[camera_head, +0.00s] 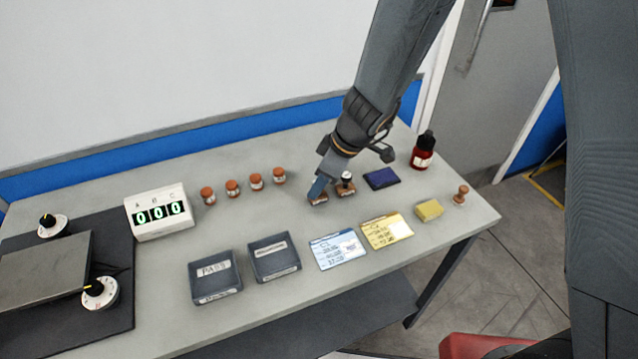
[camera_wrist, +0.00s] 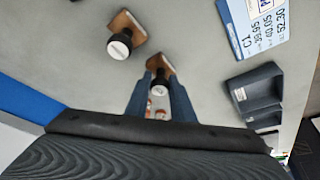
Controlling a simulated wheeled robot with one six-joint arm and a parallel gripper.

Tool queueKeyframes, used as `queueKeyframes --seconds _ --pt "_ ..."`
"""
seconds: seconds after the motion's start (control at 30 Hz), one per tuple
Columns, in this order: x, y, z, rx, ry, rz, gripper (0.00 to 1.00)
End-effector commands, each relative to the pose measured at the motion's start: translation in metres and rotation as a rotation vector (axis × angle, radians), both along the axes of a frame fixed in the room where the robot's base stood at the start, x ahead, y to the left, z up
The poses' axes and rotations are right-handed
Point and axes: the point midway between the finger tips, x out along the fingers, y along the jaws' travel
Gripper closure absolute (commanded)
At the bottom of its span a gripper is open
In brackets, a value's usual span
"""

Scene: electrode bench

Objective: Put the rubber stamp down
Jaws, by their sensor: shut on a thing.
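My gripper (camera_head: 319,187) is shut on a rubber stamp (camera_head: 318,199) with a brown base. In the wrist view the gripper (camera_wrist: 160,90) has its two blue fingers on either side of the stamp's black handle (camera_wrist: 160,82). The stamp looks upright, with its base at or just above the table; I cannot tell if it touches. A second stamp (camera_head: 346,188) with a black handle and brown base stands just to the right, apart from the held one; it also shows in the wrist view (camera_wrist: 121,44).
A dark blue pad (camera_head: 381,179) and a dark red bottle (camera_head: 423,151) lie to the right. Two cards (camera_head: 338,250) (camera_head: 387,232) and two dark trays (camera_head: 215,275) (camera_head: 274,259) are nearer the front. Several orange-capped jars (camera_head: 255,181) stand left. A yellow block (camera_head: 429,210) is near the right edge.

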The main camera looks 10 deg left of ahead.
Motion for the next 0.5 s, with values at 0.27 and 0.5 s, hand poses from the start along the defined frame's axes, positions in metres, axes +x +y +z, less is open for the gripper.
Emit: queueKeyframes --seconds 0.27,0.5 --pt "0.0003 0.0002 -0.0006 0.001 -0.002 0.001 0.93" --pt "0.0002 0.0002 -0.0027 0.001 0.000 0.000 0.70"
